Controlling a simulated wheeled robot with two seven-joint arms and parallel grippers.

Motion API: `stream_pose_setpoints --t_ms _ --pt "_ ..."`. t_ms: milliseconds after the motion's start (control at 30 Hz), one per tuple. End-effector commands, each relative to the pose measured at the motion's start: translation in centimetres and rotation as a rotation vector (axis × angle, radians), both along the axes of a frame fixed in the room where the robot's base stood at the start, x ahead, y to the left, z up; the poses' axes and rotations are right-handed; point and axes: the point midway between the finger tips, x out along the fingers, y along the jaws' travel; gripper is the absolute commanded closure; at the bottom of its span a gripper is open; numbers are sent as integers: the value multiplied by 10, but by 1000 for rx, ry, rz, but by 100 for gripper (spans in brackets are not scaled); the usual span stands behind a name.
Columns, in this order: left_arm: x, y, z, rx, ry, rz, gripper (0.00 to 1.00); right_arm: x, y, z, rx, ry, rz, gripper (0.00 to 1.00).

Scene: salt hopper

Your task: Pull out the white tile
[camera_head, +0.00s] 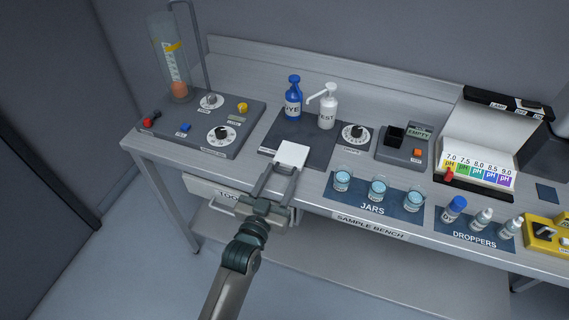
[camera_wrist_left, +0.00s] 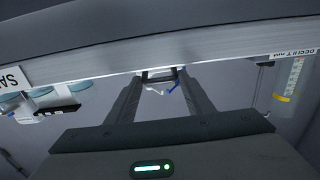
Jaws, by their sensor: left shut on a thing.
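The white tile (camera_head: 292,153) is a flat pale square at the front edge of the dark mat (camera_head: 312,144) on the bench. My left gripper (camera_head: 278,172) reaches in from the front, its two fingers shut on the near part of the tile. The left wrist view shows the gripper (camera_wrist_left: 160,77) from behind, with the bench edge close by; the tile is too thin there to make out clearly. My right gripper is not in view.
A blue bottle (camera_head: 293,100) and a white pump bottle (camera_head: 328,108) stand on the mat behind the tile. A dial panel (camera_head: 205,122) is to the left; jars (camera_head: 342,181) are to the right. A drawer (camera_head: 212,189) sits below the bench. Space in front is clear.

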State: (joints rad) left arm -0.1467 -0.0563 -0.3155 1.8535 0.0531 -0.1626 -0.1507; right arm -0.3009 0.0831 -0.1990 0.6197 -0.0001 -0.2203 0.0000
Motion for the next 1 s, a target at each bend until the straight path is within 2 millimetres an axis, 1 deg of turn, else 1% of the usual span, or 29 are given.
stream_pose_setpoints --t_ms 233,267,300,333,633,767,867,1000 --pt "0 0 -1 0 0 0 93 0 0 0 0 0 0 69" --pt "0 0 0 0 0 0 48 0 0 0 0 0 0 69" --pt "0 0 0 0 0 0 38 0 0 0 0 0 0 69" --pt "0 0 0 0 0 0 35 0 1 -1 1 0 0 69" --pt "0 0 0 0 -1 0 35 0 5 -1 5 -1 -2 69" --pt "-3 1 -1 0 -1 0 35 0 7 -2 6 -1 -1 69" --pt "-10 3 -1 0 -1 0 35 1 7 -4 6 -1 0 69" --pt "-26 8 -3 0 0 0 35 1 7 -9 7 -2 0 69"
